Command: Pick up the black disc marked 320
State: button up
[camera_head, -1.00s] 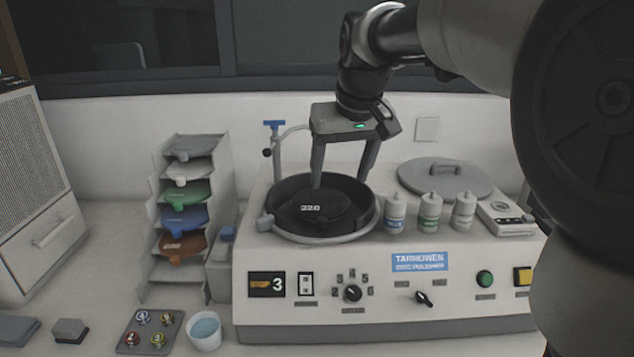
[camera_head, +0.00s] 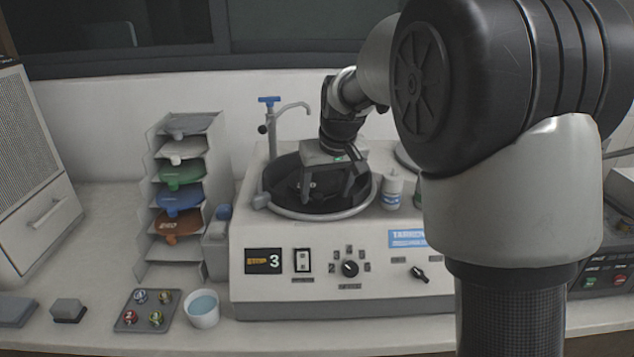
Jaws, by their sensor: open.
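The black disc marked 320 (camera_head: 318,199) lies in the round dark bowl (camera_head: 268,193) of the white polishing machine. Its white marking is partly hidden behind my gripper. My gripper (camera_head: 326,199) is open, pointing down into the bowl, with one finger on each side over the disc. I cannot tell whether the fingertips touch the disc or stand just above it. Nothing shows held between the fingers.
A blue-handled tap (camera_head: 269,125) stands behind the bowl's left. A rack (camera_head: 152,210) of coloured discs is to the left. White bottles (camera_head: 393,188) stand right of the bowl, partly behind my arm. A tray of small round pieces (camera_head: 146,312) and a cup (camera_head: 203,310) sit in front.

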jog(key=shift+w+f, duration=0.1)
jog(key=shift+f, duration=0.15)
grip_shut()
